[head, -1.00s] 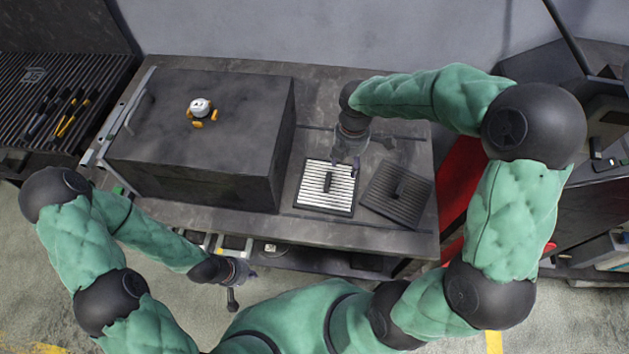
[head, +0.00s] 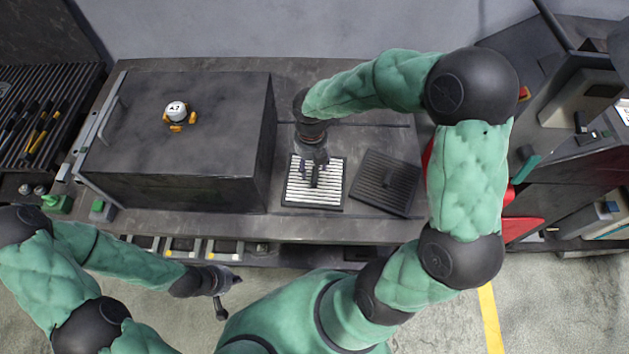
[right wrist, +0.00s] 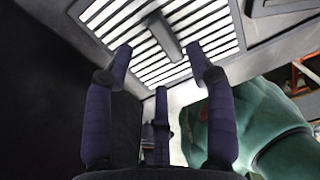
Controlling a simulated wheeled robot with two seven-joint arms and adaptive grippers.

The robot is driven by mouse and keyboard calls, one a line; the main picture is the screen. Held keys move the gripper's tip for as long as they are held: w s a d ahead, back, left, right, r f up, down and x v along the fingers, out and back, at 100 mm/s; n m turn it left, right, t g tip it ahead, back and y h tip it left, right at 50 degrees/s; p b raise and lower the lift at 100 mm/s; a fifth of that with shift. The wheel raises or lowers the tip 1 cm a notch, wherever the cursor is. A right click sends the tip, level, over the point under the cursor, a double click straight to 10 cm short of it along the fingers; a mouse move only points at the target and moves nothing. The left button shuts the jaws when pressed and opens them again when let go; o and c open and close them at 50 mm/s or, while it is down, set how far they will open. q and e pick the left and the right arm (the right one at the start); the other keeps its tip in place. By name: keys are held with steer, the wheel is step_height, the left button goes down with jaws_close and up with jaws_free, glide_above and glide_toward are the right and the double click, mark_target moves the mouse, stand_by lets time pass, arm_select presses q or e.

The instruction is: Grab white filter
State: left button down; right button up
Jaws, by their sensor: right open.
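The white filter (head: 330,192) is a slatted white square panel with a dark bar handle in its middle. It lies on the grey workbench, to the right of the big dark box. My right gripper (head: 314,170) is over the far part of the filter. In the right wrist view the fingers of my right gripper (right wrist: 160,65) are spread, one on each side of the handle, and the white filter (right wrist: 205,22) fills the top. I cannot tell whether they touch it. My left gripper (head: 229,290) hangs in front of the bench, away from the filter; its fingers are unclear.
A dark slatted filter (head: 386,182) lies just right of the white one. The big dark box (head: 180,180) stands close on the left, with a small white and orange object (head: 177,112) on top. A red machine part (head: 522,231) stands right of the bench.

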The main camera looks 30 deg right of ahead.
mark_target(313, 174)
steer(key=f+b, duration=0.1)
steer(key=f, duration=0.2)
steer(key=f+b, duration=0.1)
steer(key=f, duration=0.2)
steer(key=shift+s+d, duration=0.1)
steer(key=shift+d, duration=0.1)
steer(key=shift+r, duration=0.1)
jaws_close()
